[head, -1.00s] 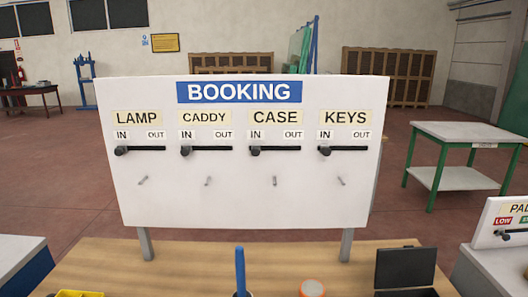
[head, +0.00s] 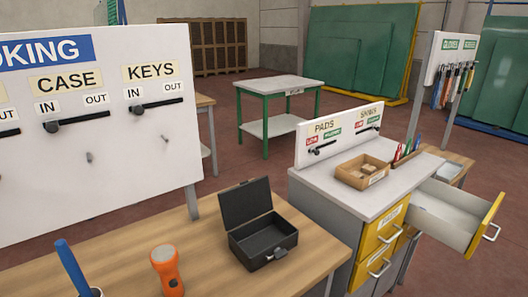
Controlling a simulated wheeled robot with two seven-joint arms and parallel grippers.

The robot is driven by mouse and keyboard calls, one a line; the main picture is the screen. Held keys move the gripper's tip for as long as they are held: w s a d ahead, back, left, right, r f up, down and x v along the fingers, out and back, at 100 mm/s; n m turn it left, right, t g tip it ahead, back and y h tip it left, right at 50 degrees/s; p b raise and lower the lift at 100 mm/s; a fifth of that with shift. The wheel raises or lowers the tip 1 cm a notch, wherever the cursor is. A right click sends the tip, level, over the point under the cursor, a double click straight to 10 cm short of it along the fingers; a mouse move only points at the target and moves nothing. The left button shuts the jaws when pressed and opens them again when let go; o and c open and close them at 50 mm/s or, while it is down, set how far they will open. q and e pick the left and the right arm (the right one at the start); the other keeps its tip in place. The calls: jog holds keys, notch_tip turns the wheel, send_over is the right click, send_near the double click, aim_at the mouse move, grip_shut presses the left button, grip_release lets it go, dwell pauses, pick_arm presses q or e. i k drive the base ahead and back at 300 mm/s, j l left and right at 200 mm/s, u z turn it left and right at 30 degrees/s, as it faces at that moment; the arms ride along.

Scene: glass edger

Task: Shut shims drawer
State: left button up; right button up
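A drawer (head: 446,215) with a yellow front and a metal handle (head: 493,232) stands pulled out at the right side of the grey cabinet (head: 345,205). Its light grey inside looks empty from here. No name on this drawer can be read. A small white board (head: 340,135) on the cabinet top reads PADS on the left and SHIMS on the right. Two other yellow-fronted drawers (head: 382,238) lie one above the other on the cabinet's left part and look shut. Neither of my grippers is in view.
A wooden box (head: 364,174) and several upright coloured items (head: 407,150) are on the cabinet top. An open black case (head: 262,222) and an orange flashlight (head: 167,270) are on the wooden table (head: 215,265). A green-legged table (head: 278,92) stands behind. Red floor shows around the open drawer.

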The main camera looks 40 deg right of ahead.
aim_at(458, 219)
jog(key=k+j+z, duration=0.1)
jog(key=k, duration=0.2)
jog(key=k+j+z, duration=0.1)
jog(key=k, duration=0.2)
jog(key=z, duration=2.25)
jog(key=i+u, duration=0.2)
jog(key=u, duration=0.2)
jog(key=i+l+u, duration=0.15)
jog(key=u, duration=0.3)
jog(key=i, duration=0.05)
